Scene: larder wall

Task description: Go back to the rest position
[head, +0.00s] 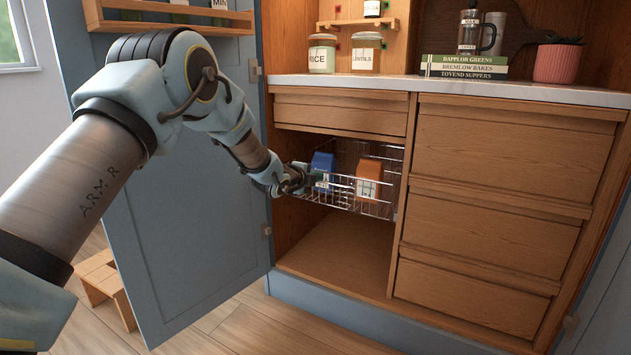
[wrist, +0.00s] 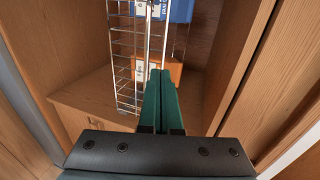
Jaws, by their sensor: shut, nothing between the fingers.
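My gripper (wrist: 160,82) is shut with nothing between its fingers. In the wrist view its green fingers lie side by side, in front of a wire basket (wrist: 124,62). In the head view the gripper is at the left front end of the wire basket (head: 378,208), inside the open cupboard; its fingertips are hard to make out there. I cannot tell whether the fingers touch the wire. A blue carton (head: 322,166) and an orange carton (head: 369,178) stand in the basket. Both also show in part in the wrist view, the blue one (wrist: 180,10) above the orange one (wrist: 172,72).
A blue cupboard door (head: 190,225) stands open left of the basket, beneath my arm. Drawers (head: 505,165) are to the right. Above is a pale counter (head: 450,88) with jars (head: 322,54), books (head: 464,68) and a plant pot (head: 557,63). A wooden stool (head: 104,285) stands at lower left.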

